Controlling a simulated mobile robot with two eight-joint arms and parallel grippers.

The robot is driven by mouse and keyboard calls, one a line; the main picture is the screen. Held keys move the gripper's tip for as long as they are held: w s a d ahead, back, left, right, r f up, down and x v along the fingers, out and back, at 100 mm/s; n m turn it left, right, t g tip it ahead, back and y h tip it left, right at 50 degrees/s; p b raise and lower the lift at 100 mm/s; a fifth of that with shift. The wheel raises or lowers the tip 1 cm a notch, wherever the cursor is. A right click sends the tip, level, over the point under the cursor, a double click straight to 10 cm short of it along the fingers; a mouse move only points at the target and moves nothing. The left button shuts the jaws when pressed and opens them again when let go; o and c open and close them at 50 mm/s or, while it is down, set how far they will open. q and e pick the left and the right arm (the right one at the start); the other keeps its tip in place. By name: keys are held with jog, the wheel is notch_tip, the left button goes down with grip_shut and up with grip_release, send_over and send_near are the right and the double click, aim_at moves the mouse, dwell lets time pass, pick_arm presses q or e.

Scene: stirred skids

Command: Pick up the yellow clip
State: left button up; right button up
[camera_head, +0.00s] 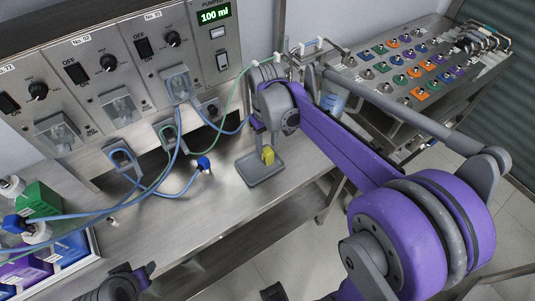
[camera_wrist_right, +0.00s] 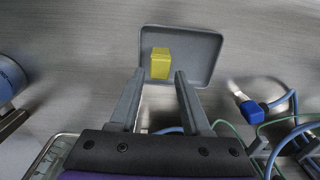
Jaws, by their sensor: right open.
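The yellow clip (camera_head: 268,155) is a small block in a shallow grey tray (camera_head: 262,177) on the steel bench. In the right wrist view the clip (camera_wrist_right: 161,63) is near the left side of the tray (camera_wrist_right: 204,47). My right gripper (camera_wrist_right: 159,77) is open, with its two fingers apart and nothing held between them. Its fingertips point at the clip, at the near edge of the tray in that view. In the head view its fingers are partly hidden by my right wrist. A dark part of my left arm (camera_head: 118,286) shows at the bottom left; its fingers cannot be made out.
Blue and green tubes with a blue connector (camera_head: 204,163) lie left of the tray. A pump panel (camera_head: 110,65) stands behind the bench. Bottles and a green box (camera_head: 38,201) are at the left. A panel of coloured knobs (camera_head: 405,65) is at the right. Bare bench lies in front.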

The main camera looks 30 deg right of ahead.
aim_at(268, 150)
notch_tip(268, 150, down, 5)
jog(key=shift+s+f, duration=0.1)
jog(key=shift+s, duration=0.05)
grip_shut()
